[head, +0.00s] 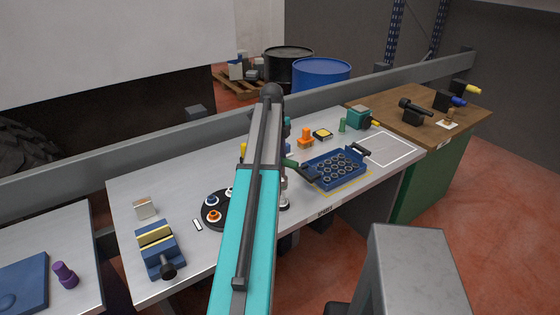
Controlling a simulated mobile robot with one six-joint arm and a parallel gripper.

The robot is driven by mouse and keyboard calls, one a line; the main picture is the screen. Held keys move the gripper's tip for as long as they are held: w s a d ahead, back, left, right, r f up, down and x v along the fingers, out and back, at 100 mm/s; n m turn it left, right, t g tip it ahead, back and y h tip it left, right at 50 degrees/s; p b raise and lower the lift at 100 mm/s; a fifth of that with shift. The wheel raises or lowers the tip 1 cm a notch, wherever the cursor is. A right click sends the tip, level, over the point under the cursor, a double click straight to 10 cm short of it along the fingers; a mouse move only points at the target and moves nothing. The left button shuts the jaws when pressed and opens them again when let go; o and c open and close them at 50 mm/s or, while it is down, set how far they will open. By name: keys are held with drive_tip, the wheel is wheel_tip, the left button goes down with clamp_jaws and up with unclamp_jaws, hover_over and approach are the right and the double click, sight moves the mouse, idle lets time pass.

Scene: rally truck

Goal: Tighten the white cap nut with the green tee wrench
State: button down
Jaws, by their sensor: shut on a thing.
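My teal and grey arm stands upright in the middle of the head view and hides part of the bench behind it. My gripper is hidden behind the arm, so its jaws and anything in them do not show. A dark round plate (209,222) lies on the bench just left of the arm. It carries a nut with a blue ring (211,201), an orange nut (214,216) and a small white piece (229,191) partly cut off by the arm. I cannot tell whether that piece is the white cap nut. I cannot make out the green tee wrench with certainty.
A blue tray (313,182) of round parts sits right of the arm. A blue vise (159,250) stands at the bench's left end. Orange, yellow and green items stand behind the tray. A white-outlined area (394,148) is clear. A grey box (410,250) is near front right.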

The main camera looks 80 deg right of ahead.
drive_tip(key=shift+f+b, duration=1.15)
drive_tip(key=shift+f, duration=2.5)
idle(1.4)
drive_tip(key=c, duration=2.3)
unclamp_jaws()
clamp_jaws()
drive_tip(key=shift+m, duration=0.3)
drive_tip(key=shift+m, duration=0.8)
